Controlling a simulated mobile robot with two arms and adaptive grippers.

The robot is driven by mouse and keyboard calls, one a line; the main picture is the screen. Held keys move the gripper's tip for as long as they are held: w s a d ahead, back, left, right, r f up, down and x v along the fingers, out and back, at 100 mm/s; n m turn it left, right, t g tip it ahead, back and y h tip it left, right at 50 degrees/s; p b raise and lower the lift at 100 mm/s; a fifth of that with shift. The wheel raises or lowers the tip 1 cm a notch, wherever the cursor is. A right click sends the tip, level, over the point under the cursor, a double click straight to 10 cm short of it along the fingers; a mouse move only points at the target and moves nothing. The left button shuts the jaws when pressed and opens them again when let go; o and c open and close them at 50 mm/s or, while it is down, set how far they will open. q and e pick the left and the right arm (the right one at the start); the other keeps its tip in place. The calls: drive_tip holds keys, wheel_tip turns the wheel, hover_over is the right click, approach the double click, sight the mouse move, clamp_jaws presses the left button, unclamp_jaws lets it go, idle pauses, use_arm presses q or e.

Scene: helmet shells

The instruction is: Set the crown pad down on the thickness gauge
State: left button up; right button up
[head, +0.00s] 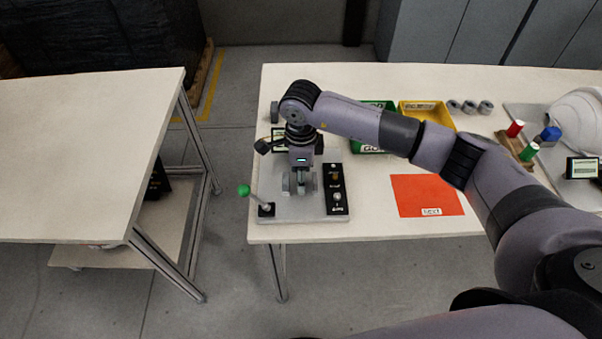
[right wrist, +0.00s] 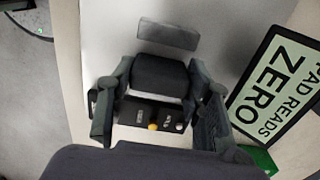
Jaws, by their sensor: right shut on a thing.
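The thickness gauge is a grey plate (head: 285,214) at the left end of the table, with a green-knobbed lever (head: 243,190) and a black button panel (head: 337,190). My right gripper (head: 303,186) points down over the plate, left of the panel. In the right wrist view my right gripper (right wrist: 160,95) is shut on a dark block, the crown pad (right wrist: 160,74). A light grey block (right wrist: 168,35) lies beyond the pad. I cannot tell whether the pad touches the gauge. The display (right wrist: 283,88) reads "PAD READS ZERO". My left gripper is out of view.
Green (head: 375,108) and yellow (head: 425,114) bins stand behind my right arm. A red mat (head: 426,196) lies right of the gauge. Several grey rings (head: 469,106), a wooden block (head: 518,148) and a white helmet shell (head: 577,120) are farther right. Another table (head: 80,150) stands left across a gap.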

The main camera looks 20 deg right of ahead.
drive_tip(key=shift+f, duration=0.35)
drive_tip(key=o, duration=0.9)
